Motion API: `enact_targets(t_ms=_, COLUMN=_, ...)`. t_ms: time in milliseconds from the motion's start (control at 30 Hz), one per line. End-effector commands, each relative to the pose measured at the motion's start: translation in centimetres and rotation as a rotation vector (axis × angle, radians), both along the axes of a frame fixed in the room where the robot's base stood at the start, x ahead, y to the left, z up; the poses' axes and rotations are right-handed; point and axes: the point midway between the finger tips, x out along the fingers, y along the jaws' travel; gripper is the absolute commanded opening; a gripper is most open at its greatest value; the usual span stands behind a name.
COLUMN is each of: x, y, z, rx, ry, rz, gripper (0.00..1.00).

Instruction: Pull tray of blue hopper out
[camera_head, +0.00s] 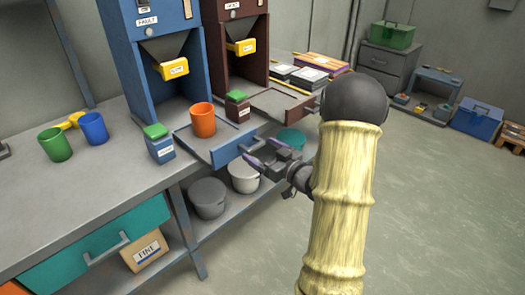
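The blue hopper (136,62) stands on the bench, with a FAULT label and a yellow spout piece. Its tray (212,143) sticks out in front over the bench edge, with a blue front panel (231,151) and a dark handle. An orange cup (203,120) stands upright on or over the tray. My gripper (265,154) is just beyond the tray front, near the handle. Its two purple fingers are spread apart. I cannot tell whether they touch the handle, and no held object shows.
A brown hopper (231,40) and its tray (281,104) are at right. A blue box with green lid (160,145) and a small dark red box (238,108) flank the cup. Pots (207,196) sit on the shelf below. Open floor (430,215) lies right.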

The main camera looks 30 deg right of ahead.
Motion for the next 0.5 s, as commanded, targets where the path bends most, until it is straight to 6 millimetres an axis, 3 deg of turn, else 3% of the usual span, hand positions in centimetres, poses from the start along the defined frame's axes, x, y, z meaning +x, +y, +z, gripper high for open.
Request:
enact_targets(t_ms=267, x=0.0, y=0.2, z=0.1, rx=0.000, ry=-0.002, rz=0.004, gripper=0.90)
enact_targets(t_ms=500, x=-2.3, y=-0.7, z=0.1, rx=0.001, ry=-0.001, rz=0.000, gripper=0.90)
